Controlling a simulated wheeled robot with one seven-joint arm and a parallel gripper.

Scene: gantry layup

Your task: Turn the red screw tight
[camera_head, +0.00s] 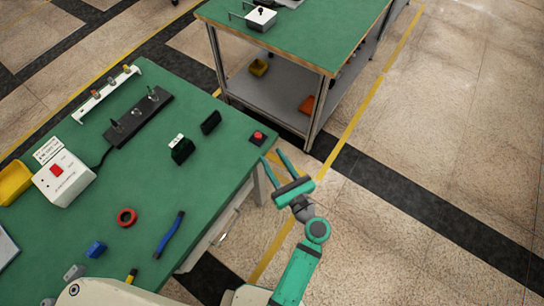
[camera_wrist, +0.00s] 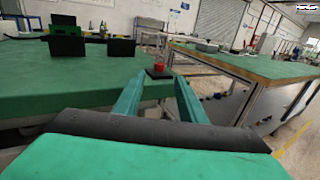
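The red screw (camera_head: 258,134) is a small red knob on a dark square base. It sits at the right corner of the green table (camera_head: 225,160). In the wrist view the red screw (camera_wrist: 158,67) shows upright, between and beyond my fingertips. My gripper (camera_head: 271,154) is open and empty, with its two teal fingers apart. It is beside the table's right edge, close to the screw and not touching it. In the wrist view my gripper (camera_wrist: 159,78) points at the screw.
Two dark blocks (camera_head: 182,150) (camera_head: 211,122) stand left of the screw. A white box with a red switch (camera_head: 64,179), a red ring (camera_head: 127,217) and a blue handle (camera_head: 170,234) lie farther left. A second green-topped bench (camera_head: 310,35) stands behind. Floor at right is clear.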

